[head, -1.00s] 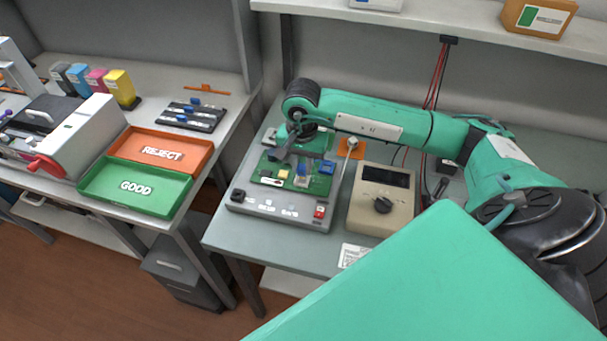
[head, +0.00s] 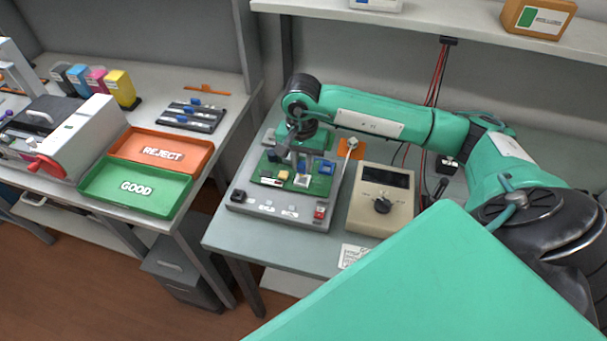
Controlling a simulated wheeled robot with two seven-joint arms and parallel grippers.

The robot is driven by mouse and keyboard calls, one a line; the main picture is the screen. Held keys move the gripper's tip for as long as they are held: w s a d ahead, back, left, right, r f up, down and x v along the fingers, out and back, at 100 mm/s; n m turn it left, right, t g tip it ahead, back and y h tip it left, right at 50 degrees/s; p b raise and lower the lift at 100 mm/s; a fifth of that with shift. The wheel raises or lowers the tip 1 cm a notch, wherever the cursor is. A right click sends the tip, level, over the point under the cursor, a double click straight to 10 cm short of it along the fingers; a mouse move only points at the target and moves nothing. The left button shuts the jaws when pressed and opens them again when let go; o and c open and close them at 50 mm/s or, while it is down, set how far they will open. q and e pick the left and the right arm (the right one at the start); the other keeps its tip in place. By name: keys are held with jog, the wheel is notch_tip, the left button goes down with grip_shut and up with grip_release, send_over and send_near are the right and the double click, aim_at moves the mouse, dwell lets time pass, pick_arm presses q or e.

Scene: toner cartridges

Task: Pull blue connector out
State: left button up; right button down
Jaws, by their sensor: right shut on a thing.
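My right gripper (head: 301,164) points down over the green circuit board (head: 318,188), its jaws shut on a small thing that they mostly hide. From its place this looks like the blue connector, but I cannot make it out clearly. A pale socket (head: 302,181) shows on the board just below the fingers. Another blue part (head: 327,167) sits at the board's right, apart from the gripper. My left gripper is out of view.
The board sits on a grey test fixture (head: 275,210) with a red button (head: 319,214). A beige meter with a dial (head: 381,220) stands close on the right. Orange REJECT (head: 205,148) and green GOOD (head: 185,197) trays lie on the left table. A shelf (head: 425,28) runs above.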

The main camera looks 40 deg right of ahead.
jog(key=shift+r, duration=1)
jog(key=shift+r+p, duration=0.75)
jog(key=shift+r, duration=1.2)
